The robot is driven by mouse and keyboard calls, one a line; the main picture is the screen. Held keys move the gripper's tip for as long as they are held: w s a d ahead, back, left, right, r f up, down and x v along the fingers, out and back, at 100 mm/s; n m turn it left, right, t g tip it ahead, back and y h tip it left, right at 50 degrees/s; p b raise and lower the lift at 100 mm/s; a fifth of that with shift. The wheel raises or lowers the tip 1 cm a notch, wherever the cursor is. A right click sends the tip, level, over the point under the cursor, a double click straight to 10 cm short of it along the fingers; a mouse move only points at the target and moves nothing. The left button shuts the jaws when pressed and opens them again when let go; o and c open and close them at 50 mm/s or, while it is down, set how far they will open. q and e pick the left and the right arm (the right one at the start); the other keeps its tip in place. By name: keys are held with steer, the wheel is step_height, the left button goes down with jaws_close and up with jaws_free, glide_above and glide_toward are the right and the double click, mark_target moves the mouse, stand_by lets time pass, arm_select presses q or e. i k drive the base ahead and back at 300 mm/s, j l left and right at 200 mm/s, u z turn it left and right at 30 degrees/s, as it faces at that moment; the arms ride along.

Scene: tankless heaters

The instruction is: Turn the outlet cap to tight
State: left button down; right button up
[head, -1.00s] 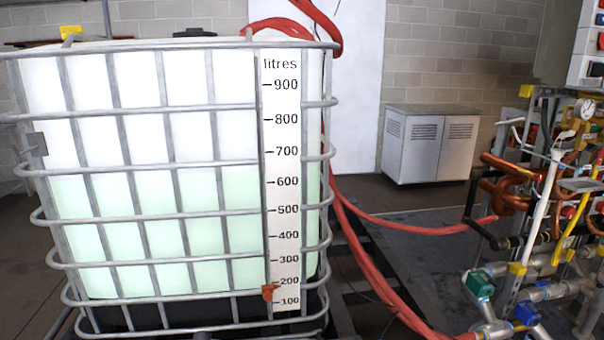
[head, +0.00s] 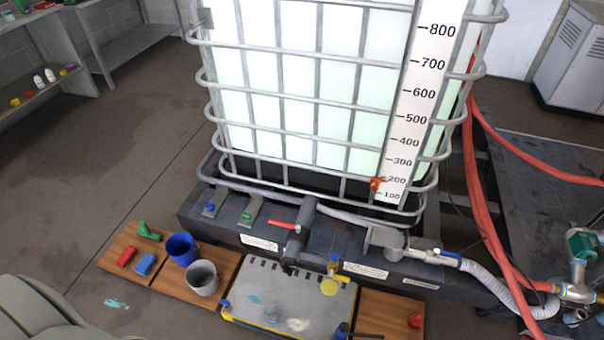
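The white caged tank (head: 312,110) stands on a dark base, with a litre scale on its right side. At its lower front a dark outlet valve (head: 297,240) with a red lever (head: 284,225) sticks out towards me. A dark round end at the valve's low front, which looks like the outlet cap (head: 289,267), points down and forward. I cannot tell from here how tight it is. Neither of my grippers shows in the head view.
Below the outlet is a yellow-edged grey tray (head: 245,312). Wooden boards carry a blue bucket (head: 181,249), a grey bucket (head: 203,277) and small coloured items. A pump with a pale hose (head: 490,280) and red hoses (head: 476,180) lie right. The floor at left is open.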

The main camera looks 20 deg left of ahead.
mark_target(288, 264)
steer(key=u, duration=0.85)
steer(key=j, duration=0.2)
